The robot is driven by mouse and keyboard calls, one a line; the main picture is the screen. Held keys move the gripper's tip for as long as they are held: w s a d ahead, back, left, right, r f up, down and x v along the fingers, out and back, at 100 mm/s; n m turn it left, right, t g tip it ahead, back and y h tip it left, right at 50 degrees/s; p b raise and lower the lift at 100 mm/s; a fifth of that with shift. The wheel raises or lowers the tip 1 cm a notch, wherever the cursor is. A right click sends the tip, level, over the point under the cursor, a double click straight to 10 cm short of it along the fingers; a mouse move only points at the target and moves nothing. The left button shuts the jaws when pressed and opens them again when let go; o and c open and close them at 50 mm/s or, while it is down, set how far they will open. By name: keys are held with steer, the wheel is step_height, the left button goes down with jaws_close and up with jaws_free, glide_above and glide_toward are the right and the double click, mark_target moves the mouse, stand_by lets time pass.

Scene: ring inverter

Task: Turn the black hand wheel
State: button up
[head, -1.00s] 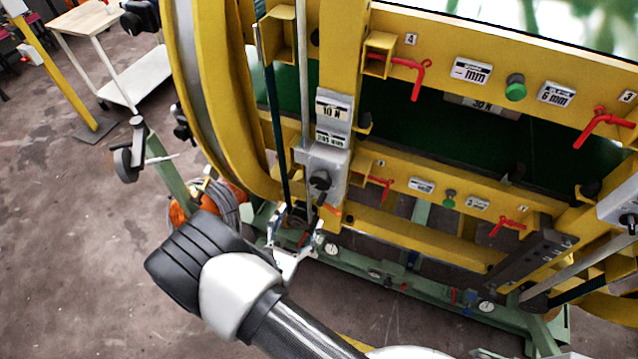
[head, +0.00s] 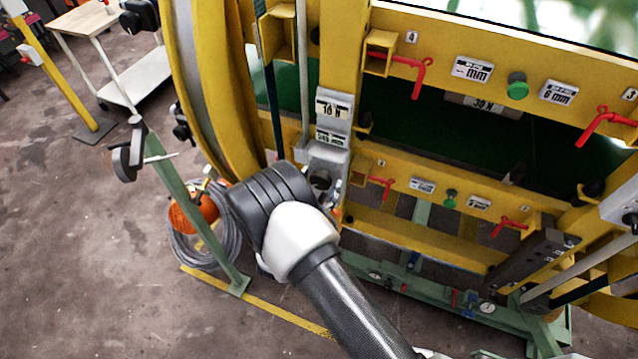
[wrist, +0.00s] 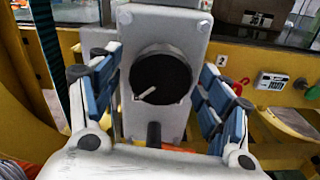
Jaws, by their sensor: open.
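The black hand wheel (wrist: 161,79) is a round dark disc with a small light handle at its lower left, mounted on a grey metal plate (wrist: 185,25). It fills the middle of the wrist view. My gripper (wrist: 160,68) is open, its blue-padded fingers apart on the left and right of the wheel. I see no finger touching the wheel. A short black knob (wrist: 153,134) sticks out below the wheel. In the head view, my wrist covers the gripper and much of the area around the wheel.
The yellow ring frame (head: 210,80) stands behind and left of my arm. Red clamp levers (head: 424,75) and green knobs (head: 517,88) line its crossbars at right. An orange cable reel (head: 195,212) and a green stand (head: 195,215) are at left. The floor at left is mostly open.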

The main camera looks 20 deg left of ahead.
steer(key=shift+c, duration=0.3)
steer(key=c, duration=1)
steer(key=shift+m+b, duration=0.3)
steer(key=shift+b, duration=0.05)
steer(key=shift+f+m+b, duration=0.15)
steer(key=shift+m+b, duration=0.7)
steer(key=shift+m, duration=0.25)
steer(key=m+b, duration=0.3)
steer(key=m, duration=0.1)
steer(key=shift+a+b, duration=0.1)
steer(key=shift+b, duration=0.25)
steer(key=m+b, duration=0.4)
steer(key=shift+m, duration=0.4)
steer(key=m+b, duration=0.3)
steer(key=shift+r+b, duration=0.2)
steer(key=shift+b, duration=0.15)
steer(key=shift+m, duration=0.3)
